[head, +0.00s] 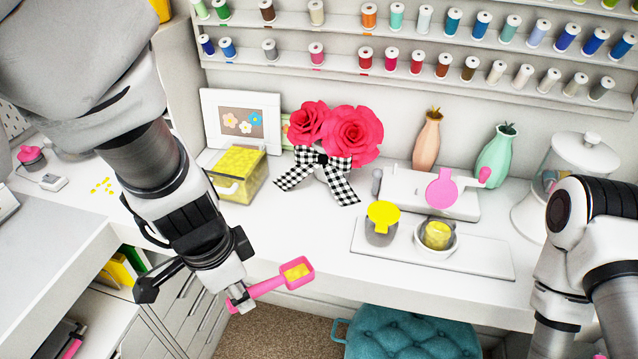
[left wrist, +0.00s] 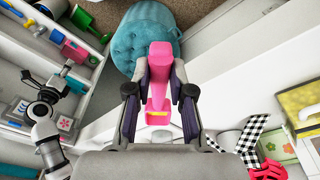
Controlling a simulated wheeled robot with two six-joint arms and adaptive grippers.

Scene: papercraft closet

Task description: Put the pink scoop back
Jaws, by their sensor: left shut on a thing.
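The pink scoop (head: 298,272) is in the head view, low and left of centre, with yellow material showing in its square cup. My left gripper (head: 238,298) is shut on its handle and holds it in front of the desk's front edge, above the floor. In the left wrist view the pink scoop (left wrist: 160,62) is between the two fingers of my left gripper (left wrist: 160,85). A clear box (head: 228,190) of yellow material stands on the desk behind. My right arm is at the right of the head view, its gripper out of frame; my right gripper (left wrist: 30,77) shows small in the left wrist view.
A white tray (head: 480,262) on the desk has a white bowl (head: 450,248) with yellow content and a cup with a yellow disc. Behind are a white device with a pink round part (head: 440,190), vases and red paper flowers (head: 352,135). A teal stool (head: 400,335) stands below.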

